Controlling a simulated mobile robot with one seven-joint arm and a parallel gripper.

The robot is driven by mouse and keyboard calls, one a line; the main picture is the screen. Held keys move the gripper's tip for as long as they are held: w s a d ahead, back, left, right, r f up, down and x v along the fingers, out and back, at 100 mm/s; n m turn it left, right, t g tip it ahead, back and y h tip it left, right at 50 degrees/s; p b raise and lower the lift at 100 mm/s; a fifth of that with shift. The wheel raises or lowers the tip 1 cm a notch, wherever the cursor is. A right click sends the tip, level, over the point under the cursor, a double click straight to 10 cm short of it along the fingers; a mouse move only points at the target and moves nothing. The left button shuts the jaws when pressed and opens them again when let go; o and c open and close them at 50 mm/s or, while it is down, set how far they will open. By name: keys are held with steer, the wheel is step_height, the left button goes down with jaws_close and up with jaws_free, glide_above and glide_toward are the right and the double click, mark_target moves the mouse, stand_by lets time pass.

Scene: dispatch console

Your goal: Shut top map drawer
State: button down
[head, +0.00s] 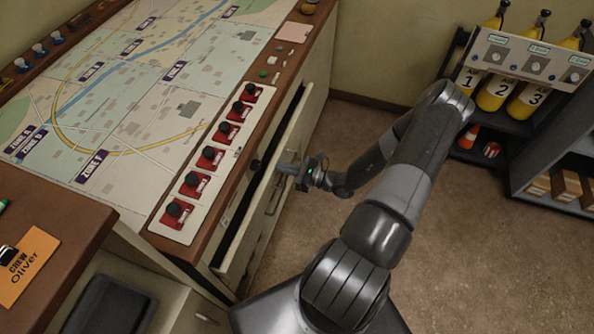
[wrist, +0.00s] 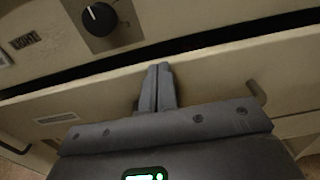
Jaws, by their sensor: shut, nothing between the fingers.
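The top map drawer (head: 262,205) is in the side of the map console and stands partly out, with a dark gap behind its front panel. In the wrist view, the cream drawer front (wrist: 215,82) runs across the picture with the dark gap above it. A label plate and a handle (wrist: 257,92) show on the front. My gripper (head: 284,168) is at the drawer front, near its middle. Its fingers (wrist: 158,68) are together and empty, pointing at the top edge of the front. I cannot tell whether they touch it.
The map console (head: 130,90) carries a row of red switches (head: 211,157) along its edge. A black knob (wrist: 99,19) sits above the drawer gap. A shelf with yellow cylinders (head: 493,92) stands at the right. The brown floor (head: 480,260) is open to the right of my arm.

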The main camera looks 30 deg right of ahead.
steer(key=shift+w+a, duration=0.35)
steer(key=shift+d, duration=0.15)
steer(key=v, duration=1.3)
glide_toward(284, 149)
steer(key=x, duration=0.7)
steer(key=shift+w+a+r, duration=0.1)
steer(key=shift+w+a, duration=0.05)
steer(key=shift+a, duration=0.25)
